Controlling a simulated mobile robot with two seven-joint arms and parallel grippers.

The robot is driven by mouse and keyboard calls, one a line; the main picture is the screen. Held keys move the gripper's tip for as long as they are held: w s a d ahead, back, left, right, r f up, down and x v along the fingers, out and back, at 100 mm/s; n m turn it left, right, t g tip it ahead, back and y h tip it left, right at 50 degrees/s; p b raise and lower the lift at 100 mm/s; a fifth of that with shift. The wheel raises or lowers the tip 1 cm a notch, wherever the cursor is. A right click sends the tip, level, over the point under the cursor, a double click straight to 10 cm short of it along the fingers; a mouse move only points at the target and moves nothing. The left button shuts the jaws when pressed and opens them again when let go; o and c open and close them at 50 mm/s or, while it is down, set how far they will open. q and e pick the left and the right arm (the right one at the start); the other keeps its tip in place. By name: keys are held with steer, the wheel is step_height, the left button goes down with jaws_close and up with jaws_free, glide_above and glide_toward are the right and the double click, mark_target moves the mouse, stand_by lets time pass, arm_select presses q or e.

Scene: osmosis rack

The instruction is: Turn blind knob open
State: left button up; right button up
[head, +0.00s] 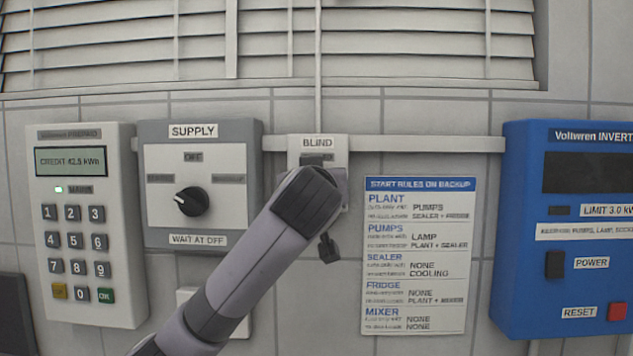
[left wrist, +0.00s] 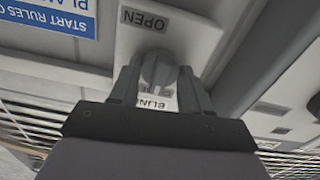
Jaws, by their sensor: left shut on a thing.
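The blind control is a small white plate (head: 296,150) labelled BLIND, in the middle of the head view. My left gripper (left wrist: 157,75) is shut on its grey knob (left wrist: 158,68), with one finger on each side. In the head view my left arm covers the knob and the lower part of the plate. The left wrist view shows the plate upside down (left wrist: 190,35), with an OPEN label on one side of the knob and the BLIND label partly hidden on the other. The knob's exact angle is hard to tell. My right gripper is not in view.
The window blind (head: 400,45) with horizontal slats is above. A SUPPLY switch box (head: 222,160) and a keypad meter (head: 110,150) are on the left. A rules sign (head: 450,230) and a blue inverter (head: 520,290) are on the right. A grey rail (head: 430,143) runs along the wall.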

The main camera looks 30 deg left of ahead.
arm_select(q)
steer(key=shift+m, duration=0.3)
steer(key=shift+f+m+p, duration=0.1)
steer(key=shift+m+p, duration=1.6)
steer(key=shift+m, duration=11.4)
steer(key=o, duration=1.1)
steer(key=shift+c, duration=0.2)
steer(key=shift+d, duration=0.1)
steer(key=b+v, duration=0.1)
steer(key=v, duration=0.6)
steer(key=shift+b, duration=0.35)
